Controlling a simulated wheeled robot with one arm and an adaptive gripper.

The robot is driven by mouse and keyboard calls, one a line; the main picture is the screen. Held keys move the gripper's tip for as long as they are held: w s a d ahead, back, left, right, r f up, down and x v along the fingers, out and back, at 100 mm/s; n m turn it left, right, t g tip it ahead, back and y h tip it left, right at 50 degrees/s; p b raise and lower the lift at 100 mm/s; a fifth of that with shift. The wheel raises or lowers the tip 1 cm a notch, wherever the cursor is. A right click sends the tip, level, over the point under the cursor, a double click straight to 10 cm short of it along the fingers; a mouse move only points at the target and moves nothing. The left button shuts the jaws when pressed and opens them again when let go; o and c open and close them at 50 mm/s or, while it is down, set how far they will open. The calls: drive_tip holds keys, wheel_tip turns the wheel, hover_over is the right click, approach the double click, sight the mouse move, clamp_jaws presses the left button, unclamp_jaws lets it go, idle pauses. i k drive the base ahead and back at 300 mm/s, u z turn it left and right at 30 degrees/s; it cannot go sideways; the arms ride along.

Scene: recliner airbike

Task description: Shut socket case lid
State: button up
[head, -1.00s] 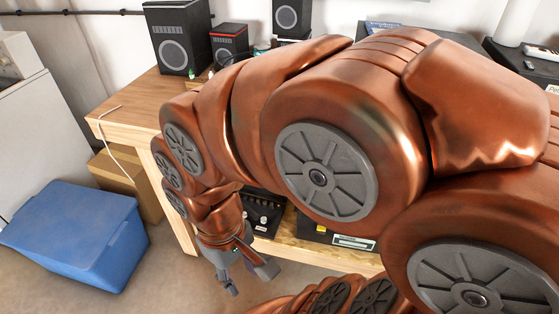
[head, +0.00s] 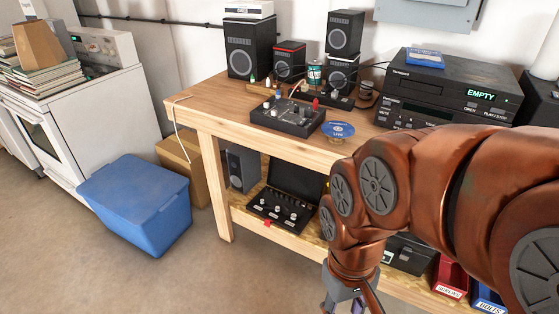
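The socket case (head: 279,211) is a black case on the lower shelf of the wooden workbench. Its lid (head: 293,180) stands raised at the back, and a row of metallic sockets shows in the base. A small red tab is at its front edge. My gripper (head: 348,304) is at the bottom edge of the head view, in front and to the right of the case, apart from it. Its fingertips are cut off by the frame, so its opening cannot be judged. My arm covers the shelf just right of the case.
The workbench (head: 215,135) holds speakers, a mixer (head: 287,117) and a black deck (head: 437,88). A grey speaker (head: 241,168) stands left of the case. A blue bin (head: 134,205) sits on the floor at left. Red and blue bins are at lower right. Floor before the bench is clear.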

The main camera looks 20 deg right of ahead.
sight(306, 184)
drive_tip(key=u, duration=0.2)
drive_tip(key=i, duration=0.5)
drive_tip(key=z, duration=0.6)
drive_tip(key=i, duration=0.8)
drive_tip(key=z, duration=0.15)
